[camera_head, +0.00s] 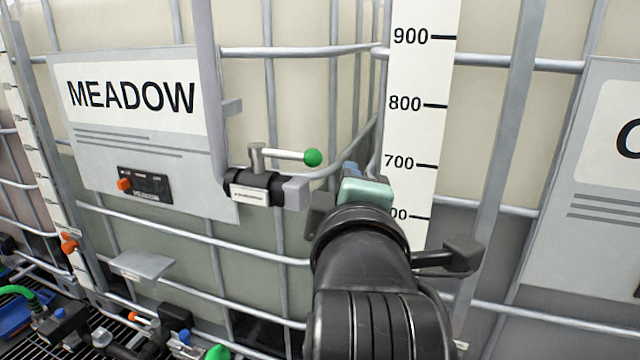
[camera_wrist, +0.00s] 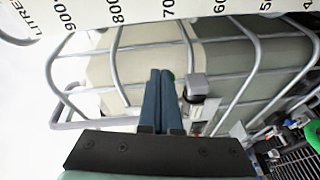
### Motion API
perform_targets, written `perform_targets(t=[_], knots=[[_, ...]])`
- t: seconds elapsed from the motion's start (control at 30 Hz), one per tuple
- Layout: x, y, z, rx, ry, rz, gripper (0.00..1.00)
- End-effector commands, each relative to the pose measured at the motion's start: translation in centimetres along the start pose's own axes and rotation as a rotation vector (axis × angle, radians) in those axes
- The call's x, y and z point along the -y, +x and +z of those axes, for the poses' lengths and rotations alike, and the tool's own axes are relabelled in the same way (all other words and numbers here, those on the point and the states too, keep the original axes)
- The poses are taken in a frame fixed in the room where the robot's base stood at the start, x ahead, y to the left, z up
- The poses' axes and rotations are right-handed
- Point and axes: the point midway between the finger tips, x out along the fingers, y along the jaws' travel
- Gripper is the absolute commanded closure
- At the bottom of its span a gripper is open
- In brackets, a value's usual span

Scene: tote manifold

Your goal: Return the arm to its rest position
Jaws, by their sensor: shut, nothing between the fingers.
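My gripper shows in the wrist view (camera_wrist: 160,76), its two dark blue fingers together, shut and empty. In the head view my arm reaches forward from the bottom right of centre, and only a small blue part of my gripper (camera_head: 350,169) shows beyond the pale green wrist; the fingertips are mostly hidden. My gripper is in front of the caged tote, right of a valve (camera_head: 258,187) with a green-knobbed lever (camera_head: 287,155). The lever lies roughly level, pointing right. The gripper appears apart from it.
The metal cage bars (camera_head: 290,50) and a litre scale strip (camera_head: 420,80) stand close to my arm. A MEADOW sign (camera_head: 135,95) is at left. Hoses and fittings (camera_head: 70,320) crowd the grating at lower left. Another sign (camera_head: 605,170) is at right.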

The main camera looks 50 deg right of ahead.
Motion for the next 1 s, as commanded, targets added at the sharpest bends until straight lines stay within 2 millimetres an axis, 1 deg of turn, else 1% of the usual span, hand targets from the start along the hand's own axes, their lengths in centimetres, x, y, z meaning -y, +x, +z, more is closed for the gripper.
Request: perform_targets(t=[0.13,0.77,0.8,0.87,0.97,1.0], knots=[[-0.2,-0.4,0.5,-0.002,0.0,0.003,1.0],[-0.2,-0.4,0.5,-0.003,0.0,0.002,1.0],[-0.1,-0.5,0.1,-0.013,0.011,0.008,1.0],[0.0,-0.9,-1.5,-0.058,0.068,0.036,1.0],[0.0,-2.4,-5.6,-0.189,0.24,0.102,1.0],[-0.1,-3.4,-7.7,-0.262,0.333,0.126,1.0]])
